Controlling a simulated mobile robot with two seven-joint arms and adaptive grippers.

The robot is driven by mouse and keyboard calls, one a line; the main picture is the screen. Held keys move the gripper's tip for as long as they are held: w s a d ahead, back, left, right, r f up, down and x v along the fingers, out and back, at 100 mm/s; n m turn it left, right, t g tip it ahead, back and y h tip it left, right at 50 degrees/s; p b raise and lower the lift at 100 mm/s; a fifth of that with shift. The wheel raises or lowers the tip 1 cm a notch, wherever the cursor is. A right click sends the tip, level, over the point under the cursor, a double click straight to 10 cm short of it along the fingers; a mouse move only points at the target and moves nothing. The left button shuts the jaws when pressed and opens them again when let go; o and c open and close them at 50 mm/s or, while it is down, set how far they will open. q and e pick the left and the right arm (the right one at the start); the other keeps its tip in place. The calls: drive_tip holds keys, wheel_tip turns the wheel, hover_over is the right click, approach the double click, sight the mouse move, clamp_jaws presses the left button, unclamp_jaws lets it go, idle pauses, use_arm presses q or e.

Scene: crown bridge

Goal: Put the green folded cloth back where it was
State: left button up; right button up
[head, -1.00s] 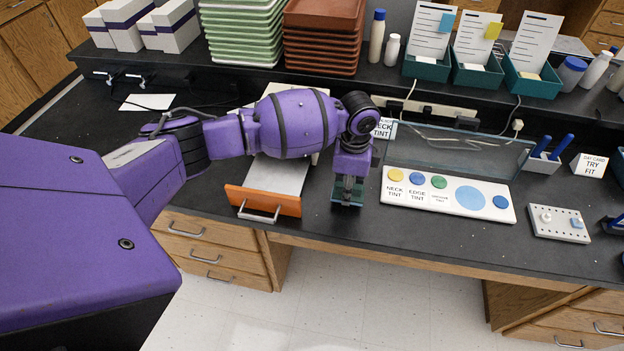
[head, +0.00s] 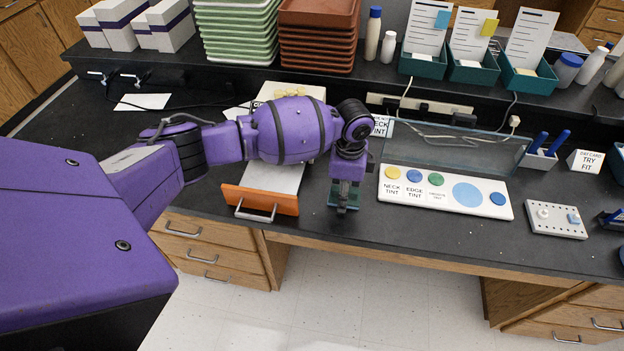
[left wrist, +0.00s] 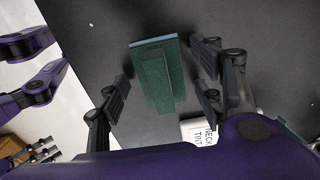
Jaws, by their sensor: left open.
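The green folded cloth (left wrist: 157,80) lies on the black counter near its front edge. It is a dark green stack with a light blue strip along one end. My left gripper (left wrist: 162,78) is open above it, with the fingers apart on either side and bare counter showing between them and the cloth. In the head view the left gripper (head: 344,200) points down at the cloth (head: 333,193), which is partly hidden behind it. I cannot tell whether the fingers reach down to the cloth's level.
An open orange-fronted drawer (head: 259,201) lies left of the gripper. A white tint board (head: 447,193) lies right, with a clear shield (head: 455,153) behind it. Bare counter lies between gripper and board.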

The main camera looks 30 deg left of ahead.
use_arm(q)
wheel_tip(320, 180, up, 13)
drive_tip(key=shift+f+p, duration=0.2)
drive_tip(key=shift+p, duration=0.25)
